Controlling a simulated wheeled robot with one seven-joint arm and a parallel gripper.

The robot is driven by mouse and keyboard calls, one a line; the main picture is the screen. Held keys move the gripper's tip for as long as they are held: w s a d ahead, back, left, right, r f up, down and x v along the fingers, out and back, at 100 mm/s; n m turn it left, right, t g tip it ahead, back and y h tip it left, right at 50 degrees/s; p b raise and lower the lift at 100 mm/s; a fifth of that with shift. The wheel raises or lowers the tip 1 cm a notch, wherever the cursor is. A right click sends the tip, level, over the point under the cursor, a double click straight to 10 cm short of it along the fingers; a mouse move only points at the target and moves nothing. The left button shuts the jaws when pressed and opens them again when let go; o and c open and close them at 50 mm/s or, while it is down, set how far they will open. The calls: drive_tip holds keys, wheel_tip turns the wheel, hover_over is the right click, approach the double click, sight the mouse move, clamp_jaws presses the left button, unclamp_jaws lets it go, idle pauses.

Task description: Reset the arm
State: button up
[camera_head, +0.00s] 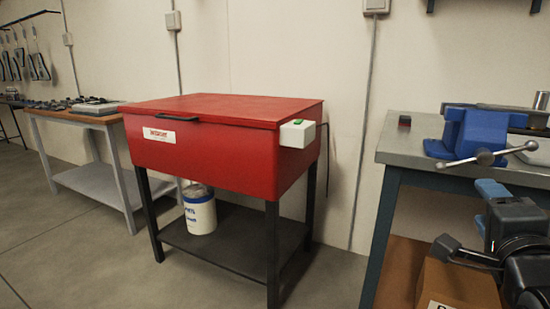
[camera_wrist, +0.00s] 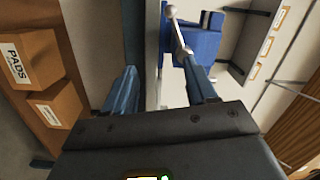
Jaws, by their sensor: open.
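My gripper (camera_head: 485,207) is at the lower right of the head view, in front of the grey-topped workbench (camera_head: 416,132). In the wrist view my gripper (camera_wrist: 162,85) shows two blue fingers spread apart, with nothing between them. The blue vise (camera_head: 478,132) stands on that bench above my gripper, and it also shows beyond the right finger in the wrist view (camera_wrist: 203,45). My arm is partly cut off by the right edge of the head view.
A red lidded parts washer (camera_head: 220,140) stands on dark legs, with a white bucket (camera_head: 200,212) on its lower shelf. Cardboard boxes (camera_head: 455,285) sit below the workbench close to my arm. Floor (camera_head: 100,270) is clear in front of the washer.

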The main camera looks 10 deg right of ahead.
drive_tip(key=s+a+f+n+y, duration=0.4)
drive_tip(key=s+a+f+n, duration=0.2)
drive_tip(key=s+f+n, duration=0.35)
drive_tip(key=s+a+f+n+y, duration=0.4)
drive_tip(key=s+a+f+n, duration=0.25)
drive_tip(key=s+f, duration=0.45)
drive_tip(key=s+a+r+n+g, duration=0.1)
drive_tip(key=s+a+n, duration=0.15)
drive_tip(key=s, duration=0.45)
drive_tip(key=s+a+r+n, duration=0.1)
drive_tip(key=s+n, duration=0.2)
drive_tip(key=s, duration=0.4)
wheel_tip(320, 180, up, 20)
drive_tip(key=p, duration=2)
drive_tip(key=shift+y, duration=0.4)
